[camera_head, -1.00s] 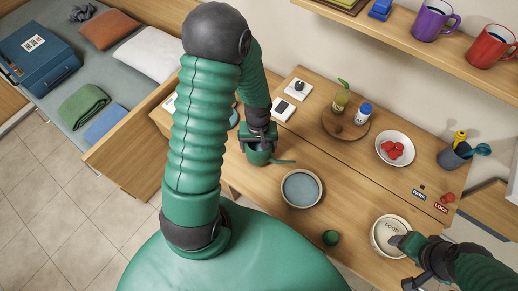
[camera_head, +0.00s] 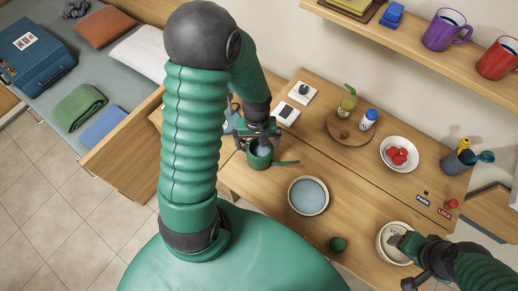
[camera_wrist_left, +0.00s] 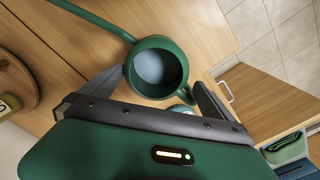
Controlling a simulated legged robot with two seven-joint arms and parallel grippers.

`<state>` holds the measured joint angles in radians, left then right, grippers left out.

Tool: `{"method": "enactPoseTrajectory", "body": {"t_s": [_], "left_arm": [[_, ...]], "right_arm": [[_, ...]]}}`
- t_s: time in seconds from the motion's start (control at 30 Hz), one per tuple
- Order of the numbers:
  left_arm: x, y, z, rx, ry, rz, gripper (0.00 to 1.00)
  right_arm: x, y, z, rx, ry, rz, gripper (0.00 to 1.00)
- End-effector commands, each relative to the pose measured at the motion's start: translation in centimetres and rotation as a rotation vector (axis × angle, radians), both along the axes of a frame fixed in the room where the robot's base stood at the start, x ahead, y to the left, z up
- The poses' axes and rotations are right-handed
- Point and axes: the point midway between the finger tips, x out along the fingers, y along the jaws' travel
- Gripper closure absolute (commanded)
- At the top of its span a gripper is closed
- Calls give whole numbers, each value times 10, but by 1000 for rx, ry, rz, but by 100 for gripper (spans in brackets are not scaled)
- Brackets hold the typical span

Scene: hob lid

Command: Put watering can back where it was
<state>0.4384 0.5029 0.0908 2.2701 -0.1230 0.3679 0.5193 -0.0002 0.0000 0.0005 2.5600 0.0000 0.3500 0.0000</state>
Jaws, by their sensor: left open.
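The watering can (camera_head: 259,160) is a dark green round pot with a long thin spout. It is upright on the wooden table near its left end, and its open top shows a pale blue-grey inside. In the left wrist view the can (camera_wrist_left: 160,92) lies between my spread fingers, its spout running to the upper left. My left gripper (camera_head: 254,132) is open at the can's far side; I cannot tell whether a finger touches it. My right gripper (camera_head: 408,246) is over the bowl marked FOOD (camera_head: 385,238); its jaw opening is unclear.
A plate with a blue-grey middle (camera_head: 308,195) is right of the can. A small green cup-like thing (camera_head: 338,244) is at the front edge. White switch plates (camera_head: 286,114), a round wooden board (camera_head: 340,133) and a bowl of red pieces (camera_head: 399,141) stand behind.

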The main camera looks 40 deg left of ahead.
Motion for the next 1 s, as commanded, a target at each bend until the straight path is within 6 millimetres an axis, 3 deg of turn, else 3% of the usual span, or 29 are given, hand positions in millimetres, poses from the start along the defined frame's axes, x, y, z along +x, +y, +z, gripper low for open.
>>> {"method": "enactPoseTrajectory", "body": {"t_s": [0.1, 0.33, 0.53, 0.67, 1.0], "left_arm": [[1, -2, 34, 4, -6, -3, 0], [1, -9, 66, 8, -10, -38, 0], [-7, -86, 99, 64, -161, -554, 0], [-16, -112, 108, 85, -222, -751, 0], [-15, -113, 108, 87, -223, -761, 0]], "right_arm": [[0, 0, 6, 0, 0, 0, 34], [0, 0, 9, 0, 0, -1, 34], [0, 0, 8, 0, 0, -1, 34], [0, 0, 8, 0, 0, -1, 34], [0, 0, 8, 0, 0, -1, 34]]}}
